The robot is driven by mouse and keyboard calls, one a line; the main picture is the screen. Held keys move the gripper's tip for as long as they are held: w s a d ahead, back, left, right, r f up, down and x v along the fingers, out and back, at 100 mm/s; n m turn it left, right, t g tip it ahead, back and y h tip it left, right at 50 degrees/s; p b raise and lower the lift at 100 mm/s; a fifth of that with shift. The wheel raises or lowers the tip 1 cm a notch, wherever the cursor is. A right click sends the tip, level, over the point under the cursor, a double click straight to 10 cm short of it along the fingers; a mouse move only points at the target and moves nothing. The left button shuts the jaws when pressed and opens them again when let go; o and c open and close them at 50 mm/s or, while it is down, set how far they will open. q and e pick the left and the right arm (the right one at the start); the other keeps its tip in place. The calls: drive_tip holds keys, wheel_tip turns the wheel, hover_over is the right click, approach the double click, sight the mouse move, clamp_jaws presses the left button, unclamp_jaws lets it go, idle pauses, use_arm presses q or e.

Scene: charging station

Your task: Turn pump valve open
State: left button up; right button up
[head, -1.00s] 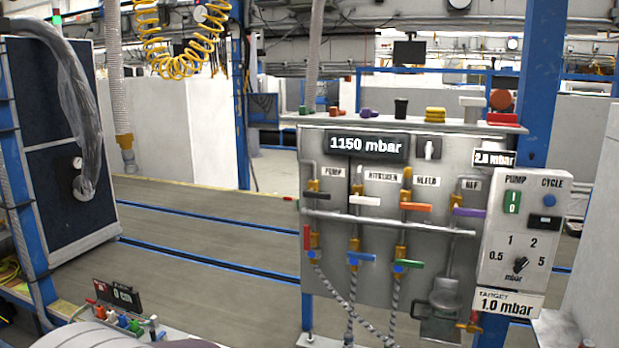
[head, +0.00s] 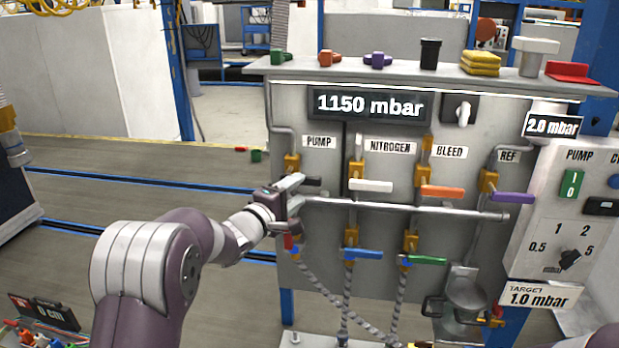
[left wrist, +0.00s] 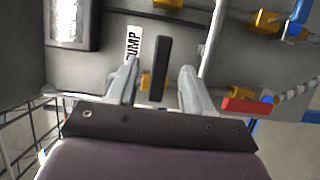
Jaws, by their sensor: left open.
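The pump valve has a black lever handle (head: 313,181) below the PUMP label (head: 319,142) on the grey panel. The handle sticks out to the right, roughly level, and my gripper partly covers it in the head view. My left gripper (head: 290,190) is at this valve. In the left wrist view, the black handle (left wrist: 161,62) lies between the two open fingers of my left gripper (left wrist: 159,76), with a visible gap on each side. A brass fitting (head: 292,163) shows above the handle. My right gripper is not in view.
A horizontal pipe (head: 405,207) crosses the panel just below the handles. The white nitrogen handle (head: 371,186) is close to the right. A red handle (left wrist: 246,105) shows near the fingers in the wrist view.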

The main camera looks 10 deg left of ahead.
sight(307, 182)
use_arm(q)
drive_tip(key=x, duration=0.3)
drive_tip(key=p+x, duration=0.1)
drive_tip(key=x, duration=0.1)
drive_tip(key=shift+w+a+f, duration=0.15)
drive_tip(key=shift+w+a, duration=0.05)
drive_tip(key=shift+w, duration=0.25)
drive_tip(key=shift+w+d, duration=0.4)
clamp_jaws()
